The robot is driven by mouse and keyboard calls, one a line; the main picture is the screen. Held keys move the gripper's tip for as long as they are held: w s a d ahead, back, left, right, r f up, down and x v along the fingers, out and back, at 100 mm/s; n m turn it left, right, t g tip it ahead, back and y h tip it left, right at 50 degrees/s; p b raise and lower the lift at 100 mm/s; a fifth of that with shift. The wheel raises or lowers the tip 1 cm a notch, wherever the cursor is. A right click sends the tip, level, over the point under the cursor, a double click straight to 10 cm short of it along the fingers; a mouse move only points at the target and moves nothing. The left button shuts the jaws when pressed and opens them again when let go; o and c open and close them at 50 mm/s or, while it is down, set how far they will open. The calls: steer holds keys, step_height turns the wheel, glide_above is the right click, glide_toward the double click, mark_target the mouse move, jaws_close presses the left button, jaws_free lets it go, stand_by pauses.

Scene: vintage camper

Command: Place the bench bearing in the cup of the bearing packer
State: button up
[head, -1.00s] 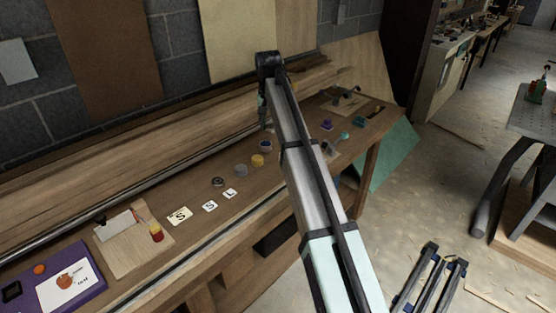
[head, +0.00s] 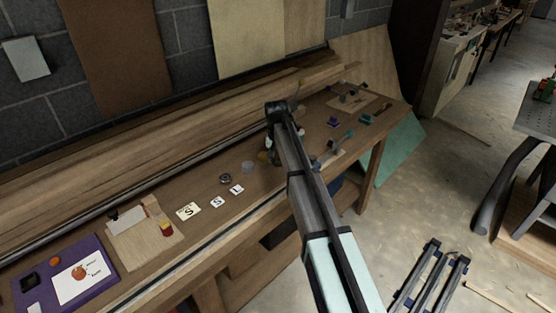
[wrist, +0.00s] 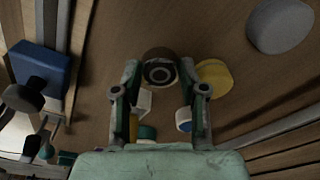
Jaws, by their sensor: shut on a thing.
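In the wrist view my gripper (wrist: 160,80) has its two fingers on either side of a dark round ring, which I take as the bench bearing (wrist: 158,69), and is shut on it. The ring has a brownish edge and a lighter ring at its centre. In the head view my gripper (head: 273,147) is low over the bench, largely hidden by my arm, and the held ring cannot be made out. I cannot pick out the cup of the bearing packer with certainty.
A yellow round tub (wrist: 213,79) stands close beside the right finger, and a grey tub (wrist: 280,25) is farther right. Another dark ring (head: 225,178) lies on the bench (head: 205,198) near small lettered cards. A blue box (wrist: 40,70) is at the left.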

mark_target(277, 162)
steer(key=shift+f, duration=0.65)
steer(key=o, duration=1.2)
steer(key=shift+f, duration=0.15)
steer(key=r, duration=0.3)
steer(key=r+b, duration=0.1)
steer(key=r, duration=0.3)
steer(key=s+r+b, duration=0.1)
steer(key=r, duration=0.3)
steer(key=shift+s+a, duration=0.1)
steer(key=shift+a, duration=0.05)
steer(key=shift+o, duration=0.6)
steer(key=shift+s+r, duration=0.1)
steer(key=shift+r, duration=0.55)
